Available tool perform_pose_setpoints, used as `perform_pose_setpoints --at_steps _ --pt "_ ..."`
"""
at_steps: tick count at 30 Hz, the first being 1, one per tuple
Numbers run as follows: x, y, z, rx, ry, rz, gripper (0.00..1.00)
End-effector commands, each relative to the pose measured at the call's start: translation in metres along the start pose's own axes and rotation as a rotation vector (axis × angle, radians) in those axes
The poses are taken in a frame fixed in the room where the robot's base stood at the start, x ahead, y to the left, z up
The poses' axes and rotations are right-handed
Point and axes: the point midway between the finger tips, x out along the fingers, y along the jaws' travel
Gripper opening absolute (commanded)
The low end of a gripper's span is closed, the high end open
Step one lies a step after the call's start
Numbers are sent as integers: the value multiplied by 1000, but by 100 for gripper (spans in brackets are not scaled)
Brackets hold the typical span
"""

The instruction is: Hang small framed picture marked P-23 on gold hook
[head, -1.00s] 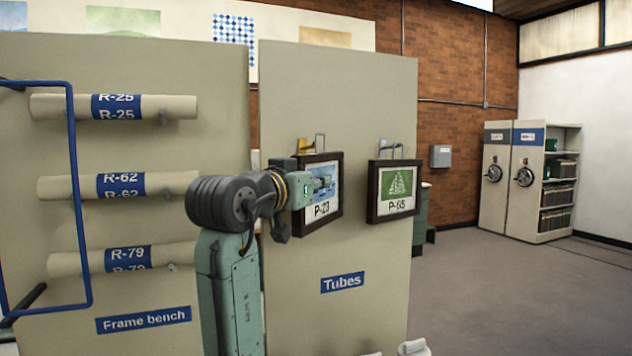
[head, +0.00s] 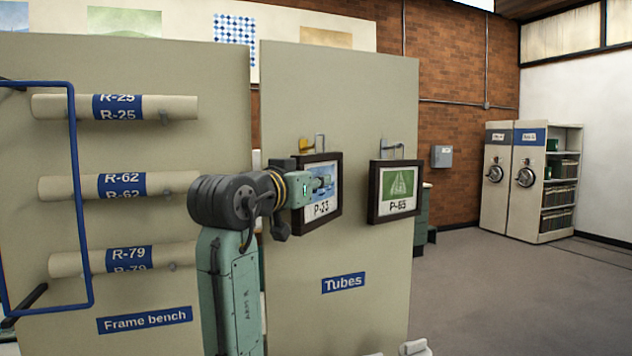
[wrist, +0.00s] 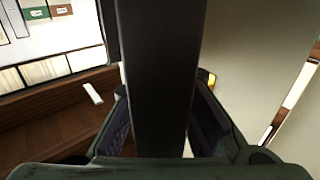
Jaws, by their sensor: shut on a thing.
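The small framed picture P-23 (head: 322,208) has a dark frame and a blue landscape. It is upright against the beige panel, with my arm partly in front of it. The gold hook (head: 306,145) shows just above its top edge, beside a grey wire loop. In the wrist view a gold piece (wrist: 207,78) shows just right of the frame's dark edge (wrist: 154,60). My gripper (wrist: 158,112) is shut on that frame, one finger on each side. I cannot tell whether the frame is on the hook.
Framed picture P-65 (head: 396,205) hangs close to the right on a grey hook (head: 398,147). Rolled tubes (head: 118,186) stick out on the left panel, near a blue rail (head: 80,210). Open floor (head: 500,290) lies to the right.

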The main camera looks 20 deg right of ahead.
Motion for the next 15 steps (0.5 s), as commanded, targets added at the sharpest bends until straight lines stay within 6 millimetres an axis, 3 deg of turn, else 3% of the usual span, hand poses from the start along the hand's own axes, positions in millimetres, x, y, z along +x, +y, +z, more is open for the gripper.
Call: perform_pose_setpoints --at_steps 15 --pt "6 -8 -1 1 2 0 0"
